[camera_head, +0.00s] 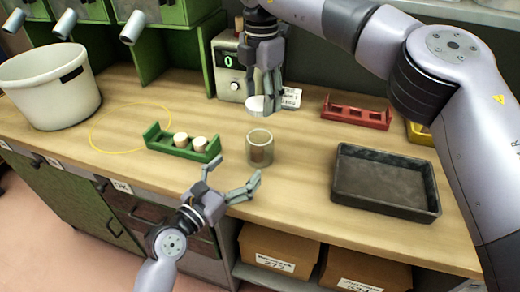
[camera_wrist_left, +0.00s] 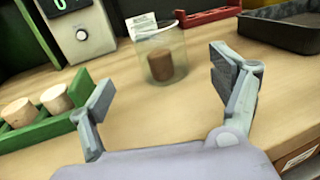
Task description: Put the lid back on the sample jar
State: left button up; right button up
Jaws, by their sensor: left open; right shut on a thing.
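The sample jar (camera_head: 254,138) is a clear glass standing open on the bench with a brown cork inside (camera_head: 258,156). In the left wrist view the jar (camera_wrist_left: 152,47) and its cork (camera_wrist_left: 167,66) show ahead, between the fingers. My right gripper (camera_head: 264,92) points down and is shut on a white round lid (camera_head: 256,105). It holds the lid above and behind the jar in the head view, apart from it. My left gripper (camera_head: 232,180) is open and empty at the bench's front edge, short of the jar; it also shows in the left wrist view (camera_wrist_left: 163,85).
A green rack (camera_head: 158,142) with two pale corks is left of the jar. A dark tray (camera_head: 345,185) is at right, a red rack (camera_head: 356,112) behind it. A white bucket (camera_head: 45,85), a yellow ring (camera_head: 92,133) and a display box (camera_head: 226,75) stand farther off.

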aim_at(261, 144)
pick_arm(q)
jog(key=x, duration=1.1)
jog(key=shift+r, duration=0.1)
jog(key=shift+c, duration=0.3)
jog(key=c, duration=1.7)
pick_arm(e)
jog(key=shift+f, duration=2.45)
